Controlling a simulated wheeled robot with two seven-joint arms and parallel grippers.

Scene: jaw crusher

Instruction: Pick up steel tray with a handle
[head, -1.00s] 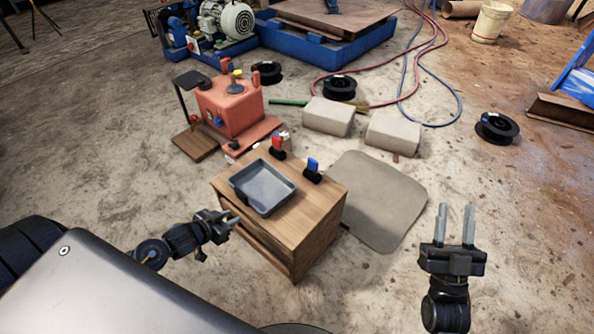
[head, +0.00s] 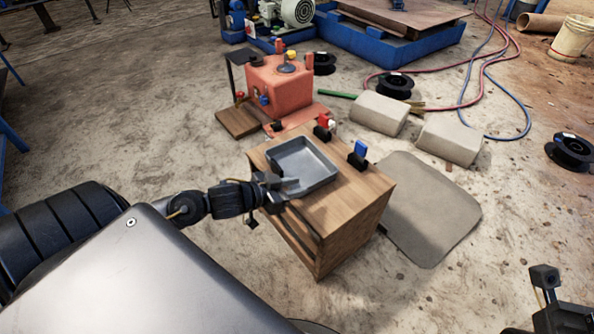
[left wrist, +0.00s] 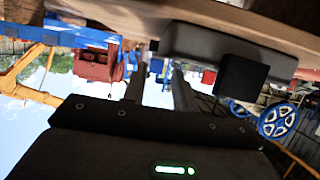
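The grey steel tray (head: 318,180) lies on top of a small wooden cabinet (head: 345,210), open side up. My left gripper (head: 288,186) is at the tray's near left edge in the head view. In the left wrist view, which is upside down, the tray's dark side (left wrist: 200,42) shows with a black block (left wrist: 243,78), probably its handle. The two fingers of my left gripper (left wrist: 158,80) stand apart with nothing visible between them, to one side of the block. My right gripper (head: 545,282) is partly in view at the bottom right; its fingers are unclear.
A red switch (head: 325,122) and a blue switch (head: 360,150) stand on black bases along the cabinet's back edge. A red machine (head: 280,85) stands behind. Stone blocks (head: 379,112) and a flat mat (head: 430,210) lie to the right. Floor at the lower right is mostly clear.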

